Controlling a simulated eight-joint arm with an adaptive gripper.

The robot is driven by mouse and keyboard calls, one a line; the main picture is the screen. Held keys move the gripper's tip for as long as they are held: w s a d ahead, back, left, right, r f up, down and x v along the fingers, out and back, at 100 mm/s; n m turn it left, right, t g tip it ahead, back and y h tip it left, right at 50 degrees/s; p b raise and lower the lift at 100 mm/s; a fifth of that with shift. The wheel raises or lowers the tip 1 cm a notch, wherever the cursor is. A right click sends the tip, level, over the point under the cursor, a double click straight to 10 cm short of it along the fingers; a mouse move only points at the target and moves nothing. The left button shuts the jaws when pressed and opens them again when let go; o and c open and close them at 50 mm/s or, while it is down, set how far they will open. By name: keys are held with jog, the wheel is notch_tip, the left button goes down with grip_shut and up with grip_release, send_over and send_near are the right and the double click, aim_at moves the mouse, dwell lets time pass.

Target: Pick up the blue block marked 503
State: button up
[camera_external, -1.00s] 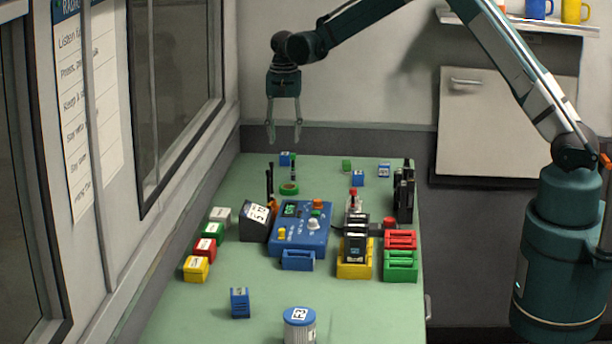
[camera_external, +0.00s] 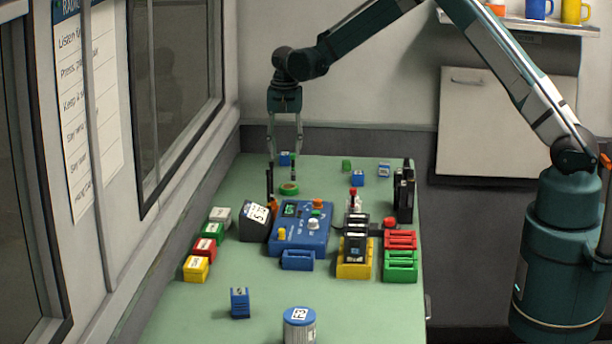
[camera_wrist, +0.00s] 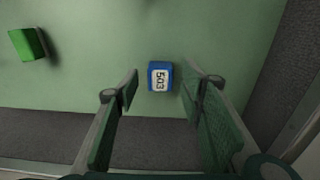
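The blue block marked 503 (camera_wrist: 160,76) lies on the green table with its white label facing my wrist camera. In the external view a small blue block (camera_external: 285,158) at the back left of the table sits in line with my fingers and appears to be the same one; its marking is too small to read there. My gripper (camera_external: 285,160) points down over it. In the wrist view my gripper (camera_wrist: 160,84) is open and empty, with the block showing in the gap between the fingertips and no visible contact.
A green block (camera_wrist: 28,44) lies left of the 503 block in the wrist view. Other small blue blocks (camera_external: 357,178) stand at the back right. The wall (camera_external: 330,138) is close behind.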

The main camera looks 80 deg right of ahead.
jog(key=shift+f, duration=1.1)
jog(key=shift+c, duration=0.5)
jog(key=c, duration=0.9)
